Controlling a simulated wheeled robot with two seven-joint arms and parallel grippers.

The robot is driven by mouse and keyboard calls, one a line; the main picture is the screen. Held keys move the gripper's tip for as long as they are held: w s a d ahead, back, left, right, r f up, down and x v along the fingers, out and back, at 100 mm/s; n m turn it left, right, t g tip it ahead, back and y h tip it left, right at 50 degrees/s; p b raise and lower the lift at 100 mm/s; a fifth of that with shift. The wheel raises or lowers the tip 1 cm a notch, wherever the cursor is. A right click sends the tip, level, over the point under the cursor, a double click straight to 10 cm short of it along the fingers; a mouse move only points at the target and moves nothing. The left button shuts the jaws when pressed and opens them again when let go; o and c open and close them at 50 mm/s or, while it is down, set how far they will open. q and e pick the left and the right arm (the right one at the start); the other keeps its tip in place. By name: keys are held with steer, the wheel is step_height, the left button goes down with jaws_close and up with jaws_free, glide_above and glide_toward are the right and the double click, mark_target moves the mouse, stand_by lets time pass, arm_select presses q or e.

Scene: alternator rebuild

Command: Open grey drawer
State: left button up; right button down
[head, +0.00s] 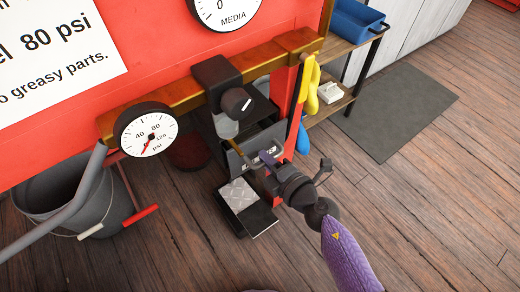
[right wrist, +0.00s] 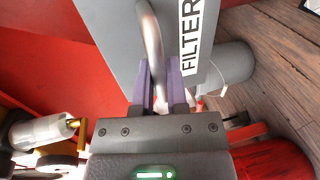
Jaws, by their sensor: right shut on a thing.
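The grey drawer's front (head: 243,160) is below the brass-coloured rail in the head view, partly covered by my right gripper (head: 266,163). In the right wrist view the grey front (right wrist: 112,25) fills the upper middle and bears a white FILTER label (right wrist: 190,35). A curved grey bar handle (right wrist: 151,38) runs down between the purple fingers of my right gripper (right wrist: 162,85), which is shut on it. My left gripper is not in view.
A psi gauge (head: 147,131) and a regulator (head: 236,103) are on the rail. Yellow and blue hanging things are to the right, a grey bucket (head: 75,190) left.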

steer(key=f+v, duration=0.2)
steer(key=v, duration=0.9)
steer(key=shift+s+d+f, duration=0.2)
steer(key=shift+s+d, duration=0.1)
steer(key=shift+s, duration=0.15)
steer(key=c, duration=0.7)
jaws_free()
steer(key=p+v, duration=0.2)
steer(key=v, duration=0.8)
steer(key=shift+w, duration=0.1)
